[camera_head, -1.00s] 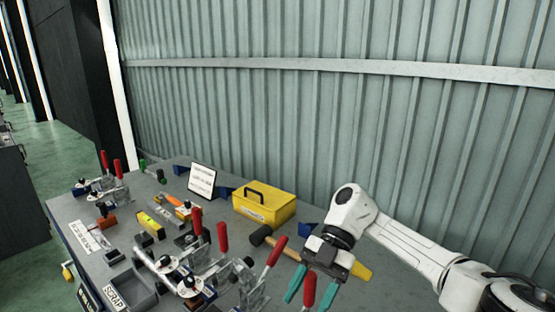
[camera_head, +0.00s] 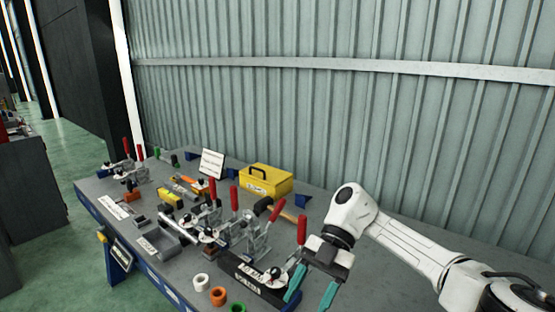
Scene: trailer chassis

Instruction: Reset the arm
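My arm reaches in from the lower right, a white arm with dark joints. My gripper (camera_head: 310,296) hangs at its end with two teal fingers pointing down. The fingers are spread apart with no object seen between them. The gripper is in front of the right end of the clamp fixture, close to a red clamp handle (camera_head: 302,231). Whether it touches anything there I cannot tell.
The grey workbench (camera_head: 340,233) holds toggle clamps with red handles, a yellow toolbox (camera_head: 267,180), a white sign (camera_head: 212,163), a hammer (camera_head: 265,206) and a grey scrap bin (camera_head: 165,243). White (camera_head: 201,281), orange (camera_head: 218,296) and green rings lie near the front edge.

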